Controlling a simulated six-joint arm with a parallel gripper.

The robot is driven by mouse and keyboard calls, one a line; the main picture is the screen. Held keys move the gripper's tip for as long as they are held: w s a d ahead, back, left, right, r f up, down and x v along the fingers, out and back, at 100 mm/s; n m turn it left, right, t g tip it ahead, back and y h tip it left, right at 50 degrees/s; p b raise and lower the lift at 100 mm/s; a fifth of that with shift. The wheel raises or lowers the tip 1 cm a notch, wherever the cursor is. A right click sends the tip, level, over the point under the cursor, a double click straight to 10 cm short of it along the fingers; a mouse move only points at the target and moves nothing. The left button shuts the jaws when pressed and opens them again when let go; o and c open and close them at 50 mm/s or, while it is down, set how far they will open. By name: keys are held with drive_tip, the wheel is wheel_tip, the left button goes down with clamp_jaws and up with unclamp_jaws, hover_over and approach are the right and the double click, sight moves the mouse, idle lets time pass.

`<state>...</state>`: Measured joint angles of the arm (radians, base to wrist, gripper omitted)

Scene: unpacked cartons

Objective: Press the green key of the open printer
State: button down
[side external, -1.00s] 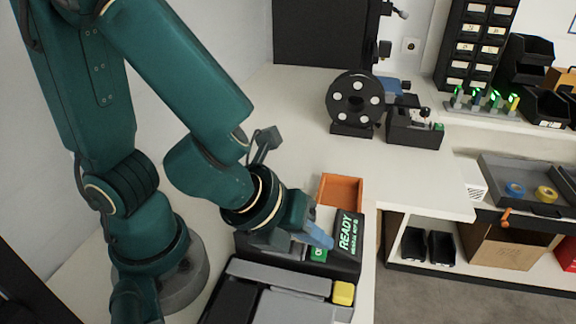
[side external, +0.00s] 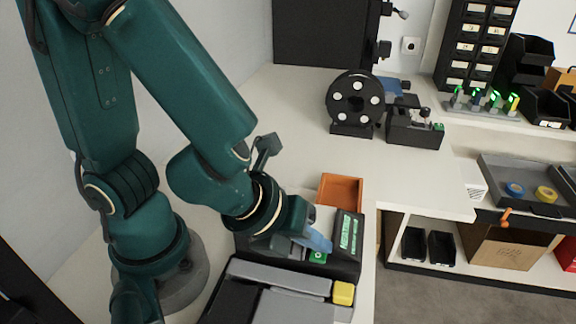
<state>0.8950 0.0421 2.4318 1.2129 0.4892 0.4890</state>
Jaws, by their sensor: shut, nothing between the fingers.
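The printer (side external: 345,268) is a dark machine on the white bench at bottom centre, with its grey lid section (side external: 280,275) lying towards the viewer. Its green key (side external: 318,257) shows on the panel beside a lit green display (side external: 349,234) with several lines of small text. My gripper (side external: 322,246) is shut and empty, its bluish fingertips pointing down just above and beside the green key. Whether the tips touch the key or panel cannot be told. A yellow block (side external: 343,293) sits on the printer's near right corner.
An orange open bin (side external: 341,190) stands just behind the printer. A black spool (side external: 355,102) and a small dark device (side external: 416,128) stand further back. The bench middle is clear. Its right edge drops to shelves with a cardboard box (side external: 503,246).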

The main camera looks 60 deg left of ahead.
drive_tip(key=shift+r, duration=0.9)
